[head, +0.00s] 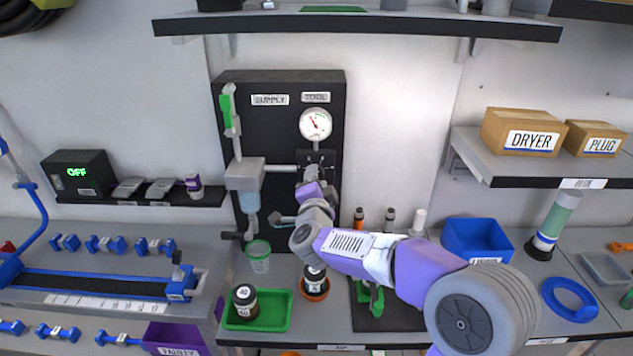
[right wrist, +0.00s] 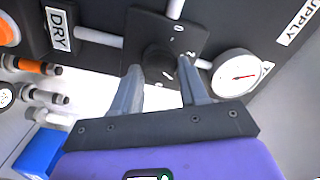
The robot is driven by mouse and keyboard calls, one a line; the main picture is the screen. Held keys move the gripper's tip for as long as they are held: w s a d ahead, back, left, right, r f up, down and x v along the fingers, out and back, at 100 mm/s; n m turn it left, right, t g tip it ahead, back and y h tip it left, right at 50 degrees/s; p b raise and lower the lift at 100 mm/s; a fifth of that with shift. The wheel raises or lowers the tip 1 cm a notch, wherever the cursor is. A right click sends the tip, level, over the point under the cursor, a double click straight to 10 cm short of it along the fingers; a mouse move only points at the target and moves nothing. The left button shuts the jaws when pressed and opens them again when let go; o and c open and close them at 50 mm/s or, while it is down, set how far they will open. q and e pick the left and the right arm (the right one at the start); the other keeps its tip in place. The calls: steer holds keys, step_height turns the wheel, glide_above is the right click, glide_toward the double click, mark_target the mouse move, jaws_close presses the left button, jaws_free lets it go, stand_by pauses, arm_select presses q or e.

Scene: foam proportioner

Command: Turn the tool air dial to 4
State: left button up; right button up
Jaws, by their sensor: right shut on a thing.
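The tool air dial is a black round knob (right wrist: 158,58) on a dark square plate with white numbers, of which a 2 and a 0 can be read in the right wrist view. My right gripper (right wrist: 159,66) has one finger on each side of the knob and is shut on it. In the head view my right gripper (head: 314,174) reaches the dark plate (head: 325,158) under the TOOL label and covers the knob. The dial's pointer mark cannot be made out. A white round gauge (head: 315,124) with a red needle sits just above; it also shows in the right wrist view (right wrist: 238,75). My left gripper is not in view.
The black board (head: 282,85) also carries a SUPPLY label, a green-handled valve (head: 228,105) and a filter bowl (head: 246,178). A blue bin (head: 475,240) is at the right. A shelf overhangs the board.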

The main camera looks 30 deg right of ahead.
steer(key=o, duration=1.1)
steer(key=shift+c, duration=0.2)
steer(key=v, duration=0.7)
steer(key=shift+s, duration=0.3)
steer(key=shift+a+f, duration=0.1)
steer(key=shift+a, duration=0.05)
